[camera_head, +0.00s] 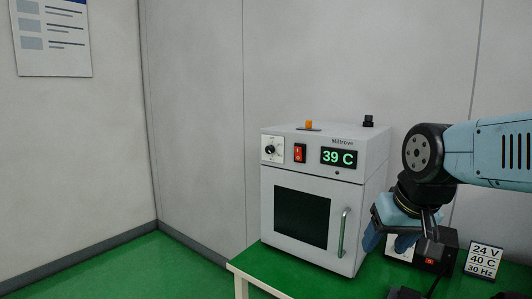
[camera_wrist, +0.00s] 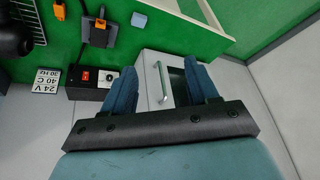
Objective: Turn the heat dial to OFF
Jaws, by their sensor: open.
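The heat dial (camera_head: 270,149) is a small black knob on a white plate at the upper left of the white oven's (camera_head: 340,215) front. Its pointer mark and lettering are too small to read with certainty. Beside it are a red rocker switch (camera_head: 299,153) and a green display (camera_head: 339,157) reading 39 C. My gripper (camera_head: 387,243) is open, pointing down, to the right of the oven and apart from the dial. In the wrist view, my gripper (camera_wrist: 159,68) has its fingers spread and empty, with the oven's door handle (camera_wrist: 162,80) beyond them; the heat dial is not visible there.
A black box (camera_head: 436,253) with a red switch and white dial plate stands right of the oven, partly behind my gripper. A sign (camera_head: 484,261) reads 24 V, 40 C, 30 Hz. An orange-topped part (camera_head: 308,125) stands on the oven. Space left of the oven is clear.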

